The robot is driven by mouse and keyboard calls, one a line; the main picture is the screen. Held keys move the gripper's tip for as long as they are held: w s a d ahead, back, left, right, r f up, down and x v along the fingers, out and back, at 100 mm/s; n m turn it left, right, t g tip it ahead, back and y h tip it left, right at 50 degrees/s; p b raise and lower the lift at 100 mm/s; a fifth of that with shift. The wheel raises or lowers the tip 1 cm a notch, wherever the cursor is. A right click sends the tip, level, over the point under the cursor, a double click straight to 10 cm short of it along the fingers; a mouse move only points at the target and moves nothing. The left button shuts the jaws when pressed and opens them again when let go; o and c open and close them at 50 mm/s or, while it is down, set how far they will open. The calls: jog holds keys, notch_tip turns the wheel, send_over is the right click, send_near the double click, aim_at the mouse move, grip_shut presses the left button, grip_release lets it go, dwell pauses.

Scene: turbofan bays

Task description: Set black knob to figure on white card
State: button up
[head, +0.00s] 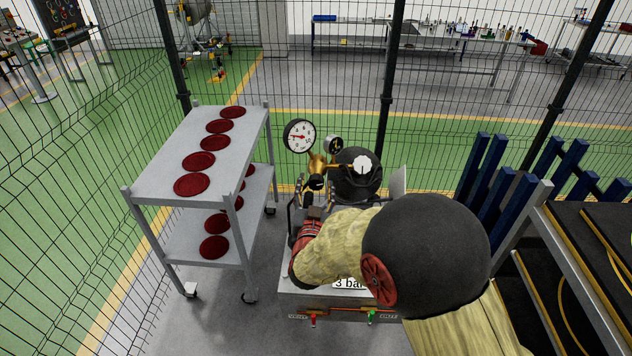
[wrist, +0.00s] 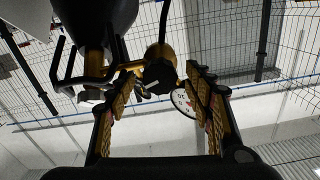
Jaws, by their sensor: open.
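The black knob (head: 316,182) is on the brass regulator (head: 318,164) above the grey cart. In the wrist view a dark rounded part that looks like the knob (wrist: 159,76) lies ahead, between the finger lines. My gripper (head: 304,208) is open just below and in front of the knob; whether it touches it I cannot tell. Its two ridged fingers stand apart in the wrist view (wrist: 160,92). The white card (head: 350,283) reads "3 bar", partly covered by my arm. A large white-faced gauge (head: 299,136) and a smaller gauge (head: 333,145) sit on the regulator.
A black tank (head: 357,180) stands behind the regulator. A grey shelf cart (head: 165,150) with red discs is at left. Blue-posted racks (head: 490,190) are at right. Wire fencing surrounds the bay. Red and green fittings (head: 371,317) are on the cart's front.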

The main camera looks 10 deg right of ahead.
jog(key=shift+x, duration=1.05)
jog(key=shift+c, duration=1.2)
jog(key=c, duration=0.9)
